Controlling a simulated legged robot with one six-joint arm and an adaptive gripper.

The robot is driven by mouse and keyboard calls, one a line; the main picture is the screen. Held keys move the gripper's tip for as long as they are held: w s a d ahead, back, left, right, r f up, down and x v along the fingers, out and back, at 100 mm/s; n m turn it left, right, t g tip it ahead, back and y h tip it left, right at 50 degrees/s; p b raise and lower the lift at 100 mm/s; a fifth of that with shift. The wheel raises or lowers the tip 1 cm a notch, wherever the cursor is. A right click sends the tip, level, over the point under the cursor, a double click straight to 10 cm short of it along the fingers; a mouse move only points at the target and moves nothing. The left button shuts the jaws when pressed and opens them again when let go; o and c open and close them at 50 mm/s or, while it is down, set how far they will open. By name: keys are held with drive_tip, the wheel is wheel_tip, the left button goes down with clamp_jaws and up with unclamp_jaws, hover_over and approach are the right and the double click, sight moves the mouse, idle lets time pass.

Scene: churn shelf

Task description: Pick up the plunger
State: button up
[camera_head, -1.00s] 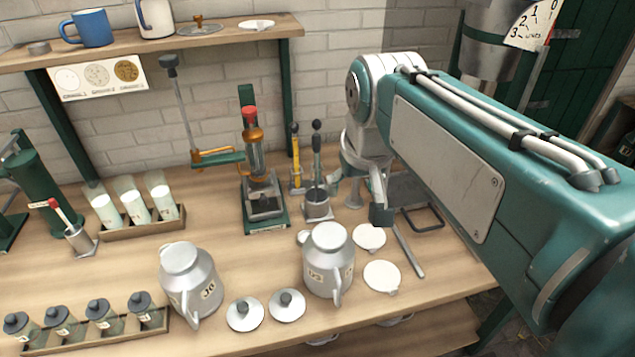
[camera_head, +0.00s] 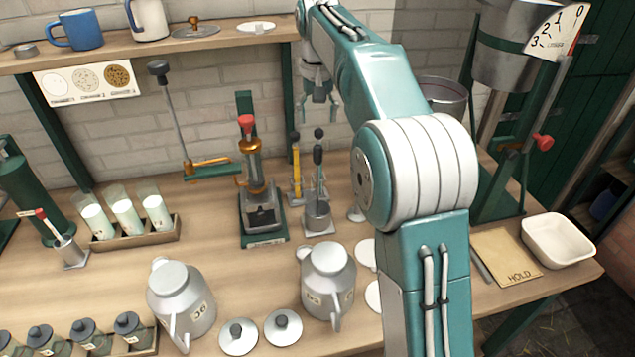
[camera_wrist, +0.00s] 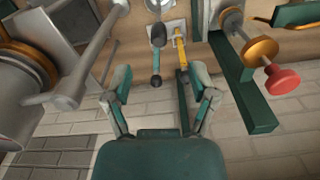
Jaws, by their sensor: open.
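A slim rod with a dark knob and a green grip, which looks like the plunger (camera_head: 318,152), stands upright in a small metal cup (camera_head: 317,217) on the bench. In the wrist view the plunger (camera_wrist: 156,62) points toward the gap between my fingers. My gripper (camera_head: 320,118) hangs above the plunger, in front of the brick wall, apart from it. My gripper also shows in the wrist view (camera_wrist: 163,88), with its fingers spread and nothing between them.
A yellow tool (camera_head: 296,170) stands close left of the plunger. A red-knobbed press (camera_head: 258,195) is further left. Milk cans (camera_head: 328,278) stand in front. The shelf (camera_head: 200,45) is above left. A white tray (camera_head: 558,240) and a HOLD board (camera_head: 505,258) are right.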

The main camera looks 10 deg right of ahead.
drive_tip(key=shift+w+f, duration=0.7)
drive_tip(key=shift+w, duration=0.2)
hover_over(317, 157)
drive_tip(key=w, duration=0.1)
wheel_tip(317, 157, down, 5)
drive_tip(key=shift+w+a+r, duration=0.1)
drive_tip(key=shift+r, duration=0.1)
drive_tip(key=shift+d+f, duration=0.15)
drive_tip(key=shift+f, duration=1.35)
drive_tip(key=shift+d+f, duration=0.15)
drive_tip(key=shift+f, duration=1.35)
clamp_jaws()
